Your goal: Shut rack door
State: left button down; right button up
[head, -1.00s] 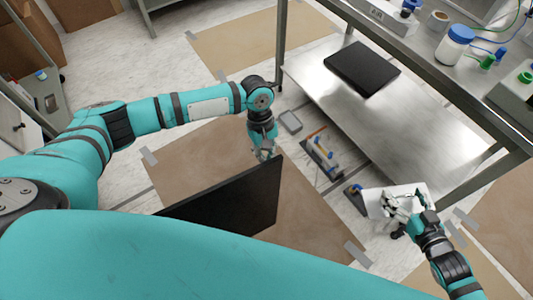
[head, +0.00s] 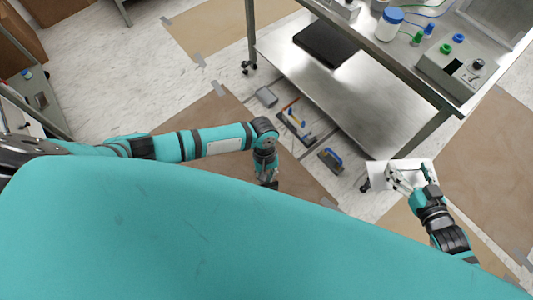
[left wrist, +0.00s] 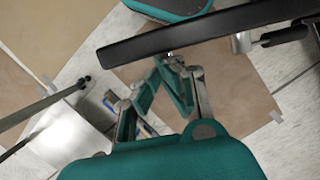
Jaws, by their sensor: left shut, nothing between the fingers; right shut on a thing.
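A thin black panel (left wrist: 215,35) crosses the top of the left wrist view, with a small metal knob on its edge. I cannot tell for sure that it is the rack door. My left gripper (head: 268,182) is shut and empty; in the left wrist view its fingertips (left wrist: 178,68) are close to the panel's knob, and contact is unclear. In the head view the panel is out of sight, with my teal body covering the lower part. My right gripper (head: 395,182) is shut on a white flat piece (head: 412,167) beside the steel table.
A steel table (head: 370,110) with a lower shelf stands at the back right, bearing a black slab (head: 326,43), a blue-lidded jar (head: 389,24) and a grey control box (head: 455,72). Tools (head: 294,122) lie on the floor. A brown sheet (head: 215,115) covers floor near my left arm.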

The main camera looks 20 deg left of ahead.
pick_arm(q)
jog(key=shift+s+d+m+p, duration=0.25)
jog(key=shift+s+d, duration=0.2)
jog(key=shift+s, duration=0.2)
jog(key=shift+s+d+m+p, duration=0.2)
jog(key=shift+s+d, duration=0.25)
jog(key=shift+s, duration=0.15)
